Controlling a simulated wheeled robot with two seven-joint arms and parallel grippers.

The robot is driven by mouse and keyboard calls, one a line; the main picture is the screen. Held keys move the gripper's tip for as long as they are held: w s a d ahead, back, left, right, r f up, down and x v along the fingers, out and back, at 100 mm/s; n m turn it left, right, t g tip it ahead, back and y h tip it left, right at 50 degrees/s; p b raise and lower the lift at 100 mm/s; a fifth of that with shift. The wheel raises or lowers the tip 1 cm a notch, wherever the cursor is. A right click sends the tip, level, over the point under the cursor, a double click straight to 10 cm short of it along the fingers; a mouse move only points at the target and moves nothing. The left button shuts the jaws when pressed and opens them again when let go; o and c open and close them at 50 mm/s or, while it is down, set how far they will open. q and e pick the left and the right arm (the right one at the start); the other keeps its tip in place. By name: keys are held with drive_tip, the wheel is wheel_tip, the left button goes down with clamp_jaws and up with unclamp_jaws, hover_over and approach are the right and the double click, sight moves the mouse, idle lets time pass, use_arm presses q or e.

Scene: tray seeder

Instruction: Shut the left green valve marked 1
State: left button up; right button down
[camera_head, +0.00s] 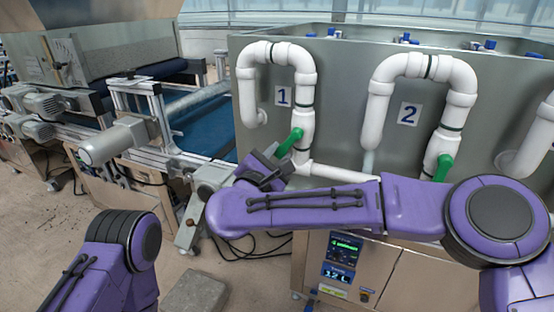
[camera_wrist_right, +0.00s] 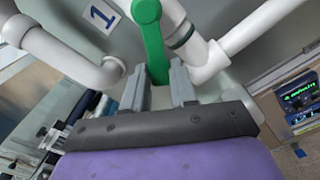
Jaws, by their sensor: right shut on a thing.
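The left green valve handle (camera_head: 289,143) is on the white pipe beside the label marked 1 (camera_head: 283,96). It slants down and to the left from the pipe. In the right wrist view the green handle (camera_wrist_right: 152,40) reaches down between the two grey fingers of my right gripper (camera_wrist_right: 165,85). My right gripper (camera_head: 276,160) is at the handle's lower end and shut on it. The head view partly hides the fingers behind the wrist. My left arm shows at the lower left, but its gripper is out of view.
A second green handle (camera_head: 443,167) is on the pipe by the label marked 2 (camera_head: 409,114). White pipes (camera_head: 305,125) stand close around my right gripper. A control panel with a lit screen (camera_head: 341,258) is below my right arm. A seeder conveyor (camera_head: 205,125) stands at the left.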

drive_tip(key=c, duration=0.9)
unclamp_jaws()
drive_tip(key=shift+b+v, duration=1)
drive_tip(key=shift+v, duration=4.35)
